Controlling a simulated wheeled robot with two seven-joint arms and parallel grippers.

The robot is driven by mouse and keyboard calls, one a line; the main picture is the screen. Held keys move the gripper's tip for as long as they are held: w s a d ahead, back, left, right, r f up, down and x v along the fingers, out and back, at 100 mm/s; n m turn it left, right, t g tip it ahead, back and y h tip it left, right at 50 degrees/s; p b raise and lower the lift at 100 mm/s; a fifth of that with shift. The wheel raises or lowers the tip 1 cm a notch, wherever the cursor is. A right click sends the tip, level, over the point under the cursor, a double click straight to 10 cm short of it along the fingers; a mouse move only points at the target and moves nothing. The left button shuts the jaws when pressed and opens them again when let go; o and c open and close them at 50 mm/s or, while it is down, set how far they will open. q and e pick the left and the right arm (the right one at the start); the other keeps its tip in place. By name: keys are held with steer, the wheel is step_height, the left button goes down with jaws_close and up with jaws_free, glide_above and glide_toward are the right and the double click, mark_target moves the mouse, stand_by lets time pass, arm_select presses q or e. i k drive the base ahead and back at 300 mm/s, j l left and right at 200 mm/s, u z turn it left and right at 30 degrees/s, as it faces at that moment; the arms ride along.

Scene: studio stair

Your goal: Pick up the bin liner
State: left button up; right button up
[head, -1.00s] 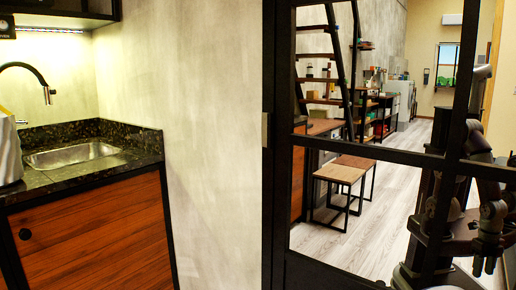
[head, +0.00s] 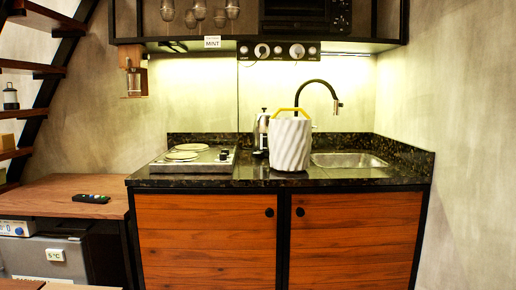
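A white, ribbed, bag-like object with a yellow loop at its top, which looks like the bin liner (head: 290,145), stands upright on the dark stone counter (head: 230,179). It is near the middle of the counter, just left of the sink. Its base is close to the counter's front edge. Neither of my grippers is in the head view.
A sink (head: 350,160) and a black tap (head: 322,84) are right of the liner. A hob (head: 190,160) with two round plates is further left. A shelf (head: 380,42) hangs above.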

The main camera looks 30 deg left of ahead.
mark_target(290, 140)
steer(key=u, duration=0.95)
